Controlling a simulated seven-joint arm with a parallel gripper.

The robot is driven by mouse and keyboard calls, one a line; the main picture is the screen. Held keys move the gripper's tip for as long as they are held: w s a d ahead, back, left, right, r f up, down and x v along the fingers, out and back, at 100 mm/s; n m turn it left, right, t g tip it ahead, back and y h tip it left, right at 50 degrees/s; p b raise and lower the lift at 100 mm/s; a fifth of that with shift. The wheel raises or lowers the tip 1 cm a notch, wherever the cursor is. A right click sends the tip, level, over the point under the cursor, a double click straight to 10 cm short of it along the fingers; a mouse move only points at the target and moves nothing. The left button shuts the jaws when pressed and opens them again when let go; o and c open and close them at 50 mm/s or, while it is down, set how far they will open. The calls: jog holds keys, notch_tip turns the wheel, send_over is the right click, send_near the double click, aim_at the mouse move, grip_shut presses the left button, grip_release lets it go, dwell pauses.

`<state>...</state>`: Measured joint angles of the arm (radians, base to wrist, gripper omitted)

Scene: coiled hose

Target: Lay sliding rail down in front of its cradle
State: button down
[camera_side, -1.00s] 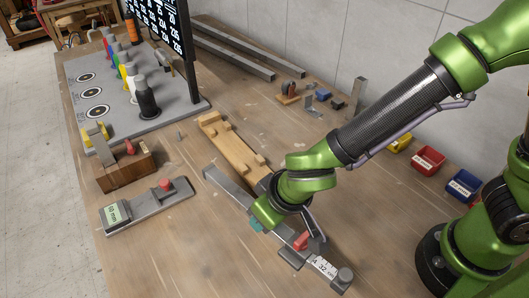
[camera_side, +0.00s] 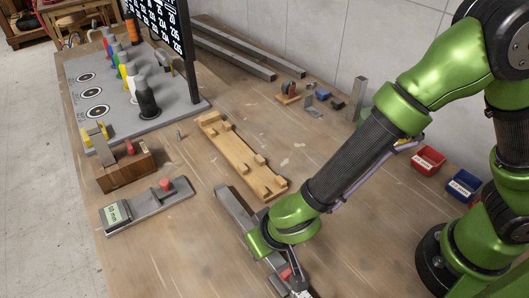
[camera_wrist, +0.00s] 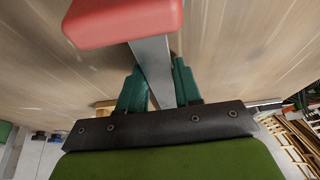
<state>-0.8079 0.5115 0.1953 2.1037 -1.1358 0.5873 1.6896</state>
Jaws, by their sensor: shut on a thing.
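The sliding rail is a long grey bar (camera_side: 231,206) with a red block (camera_side: 285,273) on it. In the side view it slants from the middle of the table to the bottom edge, where its near end is cut off. The wooden cradle (camera_side: 240,157), with raised notched blocks, lies empty behind it, a gap apart. My gripper (camera_wrist: 160,80) is shut on the rail, its teal fingers on both sides of the bar in the wrist view; the red block (camera_wrist: 125,22) looms close above. My wrist hides part of the rail in the side view. I cannot tell whether the rail touches the table.
A grey gauge with a display (camera_side: 147,206) lies to the left, with a wooden block (camera_side: 126,170) behind it. A board with coloured pegs (camera_side: 130,100) stands at the far left. Red (camera_side: 429,159) and blue (camera_side: 463,185) bins sit right.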

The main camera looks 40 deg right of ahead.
jog(key=c, duration=0.8)
grip_release()
jog(key=shift+f, duration=0.1)
jog(key=v, duration=1.2)
jog(key=d+r+m+t, duration=0.1)
jog(key=d+r, duration=0.3)
jog(key=d, duration=0.4)
jog(key=d+r+m+y, duration=0.1)
jog(key=d+r, duration=0.3)
jog(key=d, duration=0.5)
jog(key=d+r+m+t+y, duration=0.1)
jog(key=d+r+m, duration=0.1)
jog(key=d+r, duration=0.3)
jog(key=shift+w+d+t, duration=0.15)
jog(key=shift+d, duration=0.95)
jog(key=shift+w+d+t, duration=0.15)
jog(key=shift+d, duration=0.9)
